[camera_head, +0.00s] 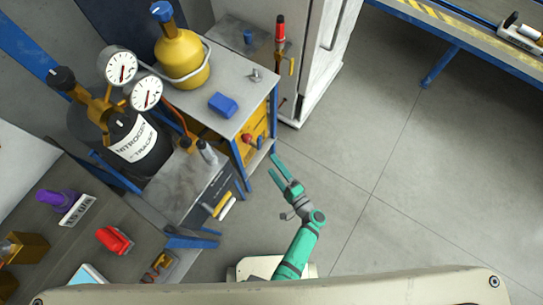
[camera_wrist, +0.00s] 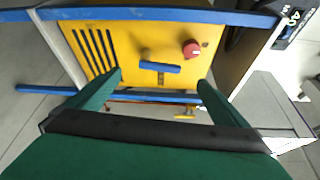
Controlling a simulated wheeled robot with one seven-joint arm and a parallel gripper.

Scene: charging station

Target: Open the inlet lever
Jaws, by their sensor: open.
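A yellow panel (camera_wrist: 125,38) on the front of a blue-framed cart fills the upper middle of the wrist view. It carries a short blue lever (camera_wrist: 160,66), lying nearly level, and a round red knob (camera_wrist: 192,49) above right of it. No label shows which is the inlet lever. In the head view the blue lever (camera_head: 260,142) and red knob (camera_head: 247,139) are small on the cart's side. My green gripper (camera_head: 281,171) is open and empty, just in front of the panel. In the wrist view my gripper (camera_wrist: 160,83) has a finger on either side of the lever, apart from it.
The cart's grey top (camera_head: 232,85) holds a yellow gas bottle (camera_head: 181,55) and a blue block (camera_head: 223,104). A black nitrogen cylinder (camera_head: 133,137) with gauges stands left. A blue frame bar (camera_wrist: 165,14) crosses above the panel. Open floor (camera_head: 400,190) lies to the right.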

